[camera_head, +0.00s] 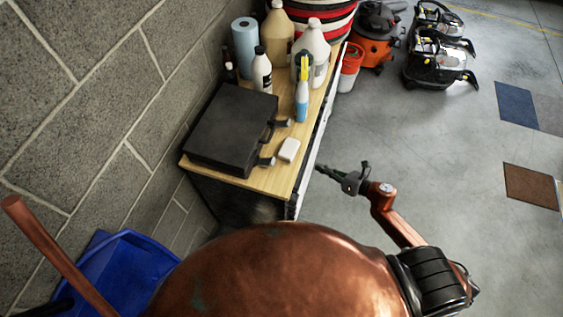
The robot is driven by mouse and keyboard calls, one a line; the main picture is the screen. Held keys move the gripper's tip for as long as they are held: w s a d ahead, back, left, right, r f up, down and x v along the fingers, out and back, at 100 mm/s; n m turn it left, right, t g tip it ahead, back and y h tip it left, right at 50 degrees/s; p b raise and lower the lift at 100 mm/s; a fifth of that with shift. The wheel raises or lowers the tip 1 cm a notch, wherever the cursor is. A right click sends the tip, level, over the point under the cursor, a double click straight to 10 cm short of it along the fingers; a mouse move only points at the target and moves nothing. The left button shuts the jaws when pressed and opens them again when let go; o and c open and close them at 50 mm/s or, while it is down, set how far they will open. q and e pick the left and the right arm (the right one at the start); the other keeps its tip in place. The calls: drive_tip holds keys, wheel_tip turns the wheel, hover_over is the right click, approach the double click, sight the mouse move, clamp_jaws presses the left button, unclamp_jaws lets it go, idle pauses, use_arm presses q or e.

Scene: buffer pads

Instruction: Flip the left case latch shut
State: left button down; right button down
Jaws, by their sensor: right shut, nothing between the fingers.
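The black case (232,125) lies closed-looking on the wooden table against the wall. Its handle side faces right in the picture. Two small dark latches show on that side: a near one (266,162) and a far one (283,123). Both seem to stick out from the case, and the handle lies between them. My right gripper (321,170) is shut and empty. It is to the right of the table edge, pointing left toward the near latch, clearly apart from the case. My left gripper is not in view.
A white block (289,149) lies beside the near latch on the table (262,181). A blue-and-yellow spray bottle (302,95), jugs and a blue paper roll (245,45) stand behind. A blue bin (125,270) is at the lower left.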

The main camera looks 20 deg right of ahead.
sight(282, 170)
drive_tip(key=s+a+r+n+g+y, duration=0.3)
drive_tip(key=a+r+n, duration=0.4)
drive_tip(key=r+n, duration=0.1)
drive_tip(key=shift+s+a+r+n, duration=0.15)
drive_tip(key=shift+s+a+n, duration=0.1)
drive_tip(key=shift+n, duration=0.55)
drive_tip(key=p+x, duration=0.3)
drive_tip(key=x, duration=0.6)
drive_tip(key=shift+r, duration=0.2)
drive_tip(key=shift+w+a+f, duration=0.25)
drive_tip(key=shift+w+a, duration=0.05)
drive_tip(key=shift+a, duration=0.1)
